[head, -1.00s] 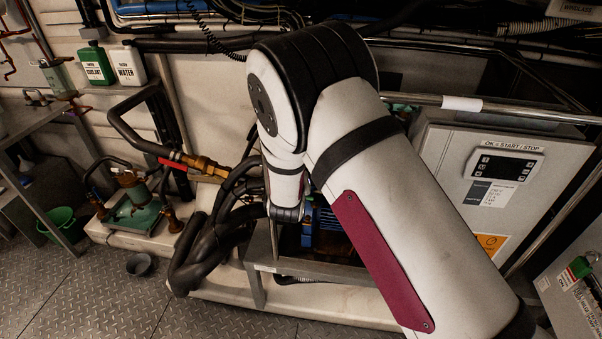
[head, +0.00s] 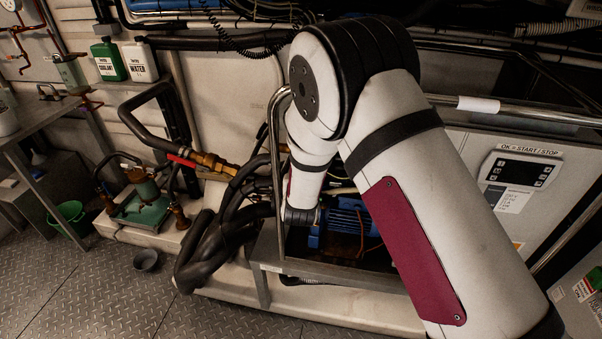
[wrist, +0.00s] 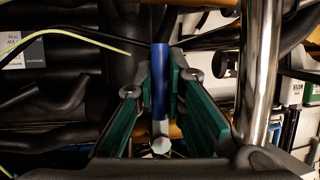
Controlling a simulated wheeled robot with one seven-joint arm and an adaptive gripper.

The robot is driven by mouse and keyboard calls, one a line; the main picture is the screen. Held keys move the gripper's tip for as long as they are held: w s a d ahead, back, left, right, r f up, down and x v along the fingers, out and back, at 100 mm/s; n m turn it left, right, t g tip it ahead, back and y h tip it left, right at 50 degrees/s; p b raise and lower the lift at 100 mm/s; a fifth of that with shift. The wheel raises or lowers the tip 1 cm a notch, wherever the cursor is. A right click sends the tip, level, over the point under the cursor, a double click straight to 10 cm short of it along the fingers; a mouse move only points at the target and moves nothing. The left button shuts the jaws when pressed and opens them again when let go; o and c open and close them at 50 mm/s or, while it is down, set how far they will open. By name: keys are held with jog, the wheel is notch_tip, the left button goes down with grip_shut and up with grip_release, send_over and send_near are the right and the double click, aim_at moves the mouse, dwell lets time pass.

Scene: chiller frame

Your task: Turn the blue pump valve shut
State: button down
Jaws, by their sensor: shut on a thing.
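The blue valve handle (wrist: 160,82) stands upright in the middle of the wrist view, seen as a narrow blue bar. My gripper (wrist: 160,88) has its green-lined fingers on both sides of the bar and is shut on it. The valve body behind the handle is mostly hidden by the fingers and pipes. In the head view my white arm covers the gripper and the valve, so neither can be made out there.
A shiny upright metal rail (wrist: 260,70) stands close to the right of my gripper. Black insulated pipes (head: 215,245) lie left of my arm. A blue motor (head: 350,222) sits behind the frame. A control box (head: 519,172) is at the right.

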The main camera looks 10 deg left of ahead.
jog(key=c, duration=1.6)
grip_release()
jog(key=shift+c, duration=0.2)
jog(key=v, duration=1.2)
jog(key=shift+a+r, duration=0.1)
jog(key=s+d+r+g, duration=0.2)
jog(key=s+d+r, duration=0.1)
jog(key=d+r, duration=0.45)
jog(key=s+d+r+g, duration=0.3)
jog(key=d+r, duration=0.3)
jog(key=r, duration=0.3)
jog(key=s+d+r+m+g+h, duration=0.1)
jog(key=s+d+r, duration=0.1)
jog(key=s+d, duration=0.6)
jog(key=s+d+r+g+h, duration=0.1)
jog(key=s+d+r+g, duration=0.1)
jog(key=s+d, duration=0.6)
jog(key=s+r, duration=0.1)
jog(key=s, duration=0.5)
jog(key=shift+s+m, duration=0.4)
